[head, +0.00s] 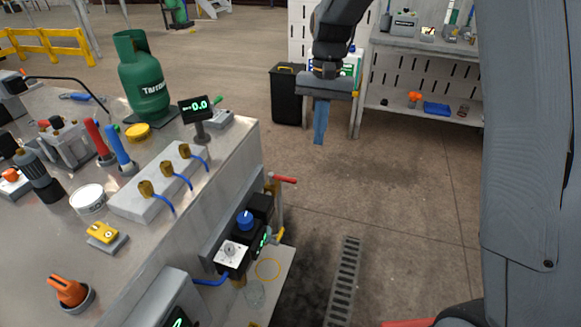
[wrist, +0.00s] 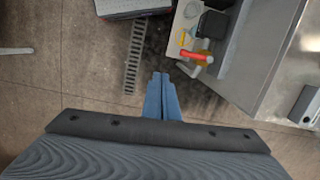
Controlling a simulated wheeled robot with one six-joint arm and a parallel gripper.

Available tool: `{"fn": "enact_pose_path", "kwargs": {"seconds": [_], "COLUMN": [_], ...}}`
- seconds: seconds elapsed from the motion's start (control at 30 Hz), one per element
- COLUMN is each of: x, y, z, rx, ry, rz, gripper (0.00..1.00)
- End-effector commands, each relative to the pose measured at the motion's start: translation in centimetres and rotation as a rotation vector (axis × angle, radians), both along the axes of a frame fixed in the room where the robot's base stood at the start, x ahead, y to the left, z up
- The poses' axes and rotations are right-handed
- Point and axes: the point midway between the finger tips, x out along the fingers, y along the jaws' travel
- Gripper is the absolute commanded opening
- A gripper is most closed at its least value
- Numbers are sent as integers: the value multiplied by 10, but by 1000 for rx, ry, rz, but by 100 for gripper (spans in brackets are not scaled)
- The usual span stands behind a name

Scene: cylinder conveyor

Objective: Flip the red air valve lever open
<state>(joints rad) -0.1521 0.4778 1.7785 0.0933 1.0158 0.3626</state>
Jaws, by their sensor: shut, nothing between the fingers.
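The red air valve lever (head: 285,180) sticks out to the right from a pipe at the right end of the workbench's lower side. In the wrist view the red lever (wrist: 193,55) lies beyond and to the right of my fingertips, over a pale pipe fitting. My gripper (head: 319,140) hangs in the air with its blue fingers pointing down, above and to the right of the lever. It also shows in the wrist view (wrist: 161,76), where the fingers are together with nothing between them. The gripper and lever are apart.
The metal workbench (head: 232,150) on the left carries a green gas cylinder (head: 144,80), a display (head: 195,108) and several fittings. A regulator with a blue knob (head: 246,220) sits below its edge. A floor drain grate (head: 345,280) lies on open floor. A black bin (head: 288,97) stands behind.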

Motion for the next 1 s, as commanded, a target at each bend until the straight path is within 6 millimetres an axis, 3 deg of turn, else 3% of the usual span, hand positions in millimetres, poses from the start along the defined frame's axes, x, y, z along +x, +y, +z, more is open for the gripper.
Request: {"fn": "enact_pose_path", "kwargs": {"seconds": [0.03, 0.1, 0.3, 0.77, 1.0], "x": [18, 33, 55, 56, 49], "y": [14, 28, 51, 53, 55], "z": [-3, -1, 1, 0, -30], "rx": [1, 4, 4, 4, 4], "ry": [19, 42, 80, 85, 88], "rz": [-16, -40, -76, -81, -81], "gripper": [0, 0, 0, 0, 0]}}
